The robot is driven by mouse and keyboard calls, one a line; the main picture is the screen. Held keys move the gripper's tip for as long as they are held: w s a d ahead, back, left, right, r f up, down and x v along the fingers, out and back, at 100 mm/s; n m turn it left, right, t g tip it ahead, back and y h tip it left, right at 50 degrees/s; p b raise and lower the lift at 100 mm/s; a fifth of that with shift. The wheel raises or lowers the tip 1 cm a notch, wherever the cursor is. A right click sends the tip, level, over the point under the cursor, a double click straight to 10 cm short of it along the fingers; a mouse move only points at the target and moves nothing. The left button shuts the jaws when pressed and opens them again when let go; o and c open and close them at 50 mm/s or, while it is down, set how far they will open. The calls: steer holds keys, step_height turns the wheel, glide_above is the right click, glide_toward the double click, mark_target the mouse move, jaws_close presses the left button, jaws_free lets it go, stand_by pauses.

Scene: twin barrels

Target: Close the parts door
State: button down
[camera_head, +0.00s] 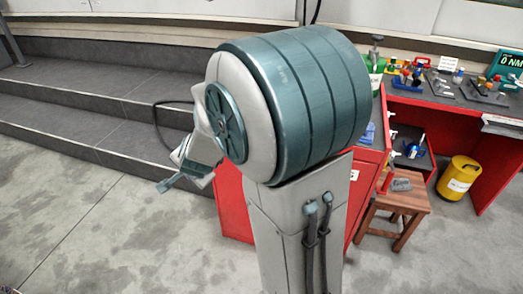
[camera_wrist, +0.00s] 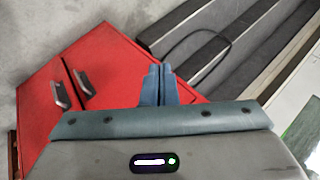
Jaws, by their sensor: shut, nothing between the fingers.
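A red cabinet (camera_head: 232,205) stands behind my arm in the head view, mostly hidden by it. In the wrist view its red front shows two panels, a left panel (camera_wrist: 38,120) and a right panel (camera_wrist: 115,55), with a thin seam between them. Each has a metal handle beside the seam, a left handle (camera_wrist: 60,94) and a right handle (camera_wrist: 84,82). No label shows which panel is the parts door. My gripper (camera_wrist: 160,72) is shut and empty, its fingertips over the right panel's edge. Contact cannot be told. It also shows in the head view (camera_head: 165,184).
A red workbench (camera_head: 460,108) with tools stands at the right, with an open compartment (camera_head: 412,150) holding bottles. A wooden stool (camera_head: 400,208) and a yellow canister (camera_head: 459,177) stand below. Grey steps (camera_head: 80,90) rise at the back left. The left floor is clear.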

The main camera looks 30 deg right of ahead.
steer(key=w+d+f+m+h, duration=0.5)
steer(key=d+f+m+h, duration=0.35)
steer(key=d+m, duration=0.2)
steer(key=s+d+f+m+g+h+b, duration=0.1)
steer(key=s+d+f+m+g+h, duration=0.2)
steer(key=s+d+m+g+h, duration=0.6)
steer(key=w+d+m+t+h, duration=0.1)
steer(key=w+d+m, duration=0.1)
steer(key=d, duration=0.9)
steer(key=shift+w+m+t, duration=0.3)
steer(key=shift+m+t, duration=0.1)
steer(key=shift+m, duration=0.05)
steer(key=shift+w, duration=0.1)
